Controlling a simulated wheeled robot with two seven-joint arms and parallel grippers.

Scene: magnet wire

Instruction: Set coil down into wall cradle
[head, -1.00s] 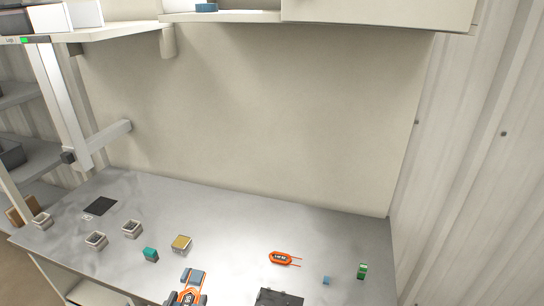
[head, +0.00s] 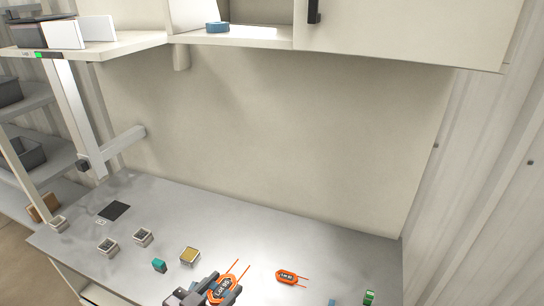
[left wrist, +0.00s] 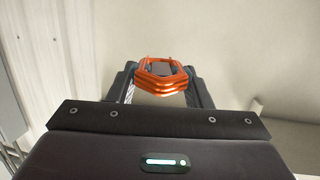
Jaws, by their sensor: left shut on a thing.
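My left gripper (head: 224,286) comes in at the bottom of the head view, shut on an orange coil (head: 221,291) with a dark label and two thin orange ends pointing up and right. In the left wrist view the coil (left wrist: 163,88) sits between the two fingers (left wrist: 162,72). It appears to be above the table. A second, similar orange coil (head: 287,277) lies on the table to the right, apart from the gripper. I cannot make out a wall cradle for certain. My right gripper is not in view.
The grey table (head: 330,252) carries small trays (head: 143,237), a yellow-topped box (head: 190,256), a teal block (head: 159,265) and a green block (head: 369,297). A shelf (head: 135,45) and cabinet (head: 400,35) overhang the back. A blue ring (head: 217,27) rests there. The bare wall (head: 300,150) is clear.

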